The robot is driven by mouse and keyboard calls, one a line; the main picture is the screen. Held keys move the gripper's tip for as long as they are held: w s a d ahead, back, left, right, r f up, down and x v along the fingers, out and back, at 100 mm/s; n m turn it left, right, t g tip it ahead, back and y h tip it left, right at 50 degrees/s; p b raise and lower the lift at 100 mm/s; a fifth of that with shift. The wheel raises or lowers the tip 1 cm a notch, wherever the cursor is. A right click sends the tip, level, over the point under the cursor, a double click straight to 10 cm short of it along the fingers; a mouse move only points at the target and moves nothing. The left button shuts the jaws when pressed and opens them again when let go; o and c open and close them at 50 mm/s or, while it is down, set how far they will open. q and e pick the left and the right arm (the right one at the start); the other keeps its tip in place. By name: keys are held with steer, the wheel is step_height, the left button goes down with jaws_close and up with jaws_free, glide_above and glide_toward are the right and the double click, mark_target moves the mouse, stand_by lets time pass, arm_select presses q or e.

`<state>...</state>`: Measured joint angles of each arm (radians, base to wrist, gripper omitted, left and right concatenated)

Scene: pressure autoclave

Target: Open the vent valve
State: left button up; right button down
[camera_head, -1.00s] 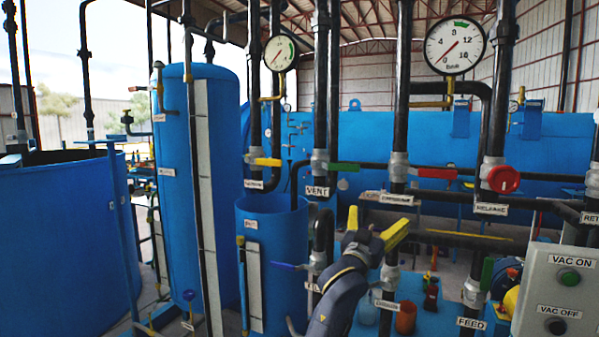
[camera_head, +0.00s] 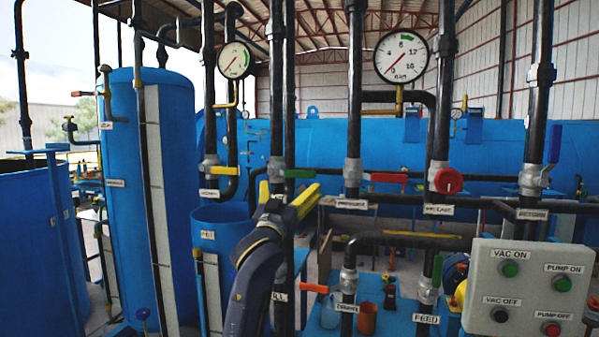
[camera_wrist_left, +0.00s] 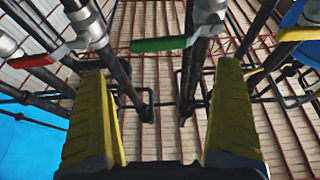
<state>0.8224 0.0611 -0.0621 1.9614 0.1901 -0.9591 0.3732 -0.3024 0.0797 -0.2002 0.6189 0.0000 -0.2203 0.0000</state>
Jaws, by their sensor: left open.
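The vent valve's green lever (camera_head: 300,173) points right from its metal body (camera_head: 276,168) on a dark vertical pipe. Its name label is hidden behind my left gripper. My left gripper (camera_head: 285,193) is open and empty, with its yellow fingers just below and in front of the lever in the head view. In the left wrist view the green lever (camera_wrist_left: 160,44) lies across the gap, beyond the fingertips (camera_wrist_left: 160,78), and appears apart from them. The lever's exact distance from the fingers is hard to tell. My right gripper is not in view.
A red lever (camera_head: 388,178) and a red round valve (camera_head: 447,181) are on pipes to the right. A yellow lever (camera_head: 225,170) is on the left pipe. A blue tank (camera_head: 222,222) stands left of my arm. A grey control box (camera_head: 530,285) is at lower right.

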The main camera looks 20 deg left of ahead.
mark_target(299, 171)
arm_select(q)
steer(key=x, duration=1)
steer(key=shift+r, duration=0.1)
steer(key=c, duration=1.5)
steer(key=shift+o, duration=0.2)
